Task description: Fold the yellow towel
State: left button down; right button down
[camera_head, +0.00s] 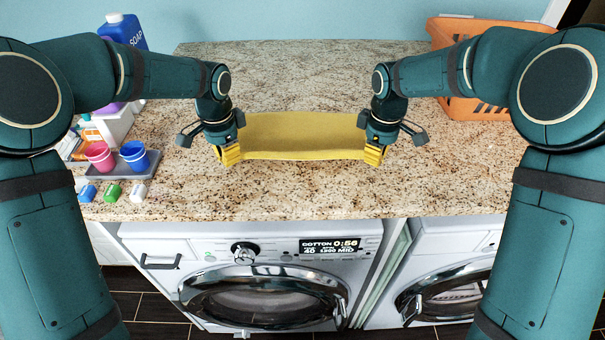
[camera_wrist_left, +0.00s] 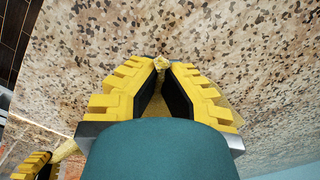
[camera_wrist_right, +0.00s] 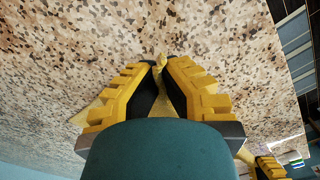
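The yellow towel (camera_head: 303,135) lies on the speckled countertop between my two grippers, with its long near edge running from one to the other. My left gripper (camera_head: 231,156) is at the towel's near left corner, its yellow fingers closed. In the left wrist view a small bit of towel (camera_wrist_left: 161,65) shows between the fingertips. My right gripper (camera_head: 374,156) is at the near right corner. In the right wrist view a bit of towel (camera_wrist_right: 161,62) is pinched between its fingertips. The near edge looks slightly raised; how far above the counter I cannot tell.
Pink (camera_head: 99,155) and blue (camera_head: 134,155) cups stand on a tray at the left, with small coloured pods in front. A blue soap bottle (camera_head: 124,30) is behind. An orange crate (camera_head: 480,108) stands at back right. Washing machines (camera_head: 250,270) are below the counter's front edge. Counter around the towel is clear.

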jog(key=shift+r, duration=0.1)
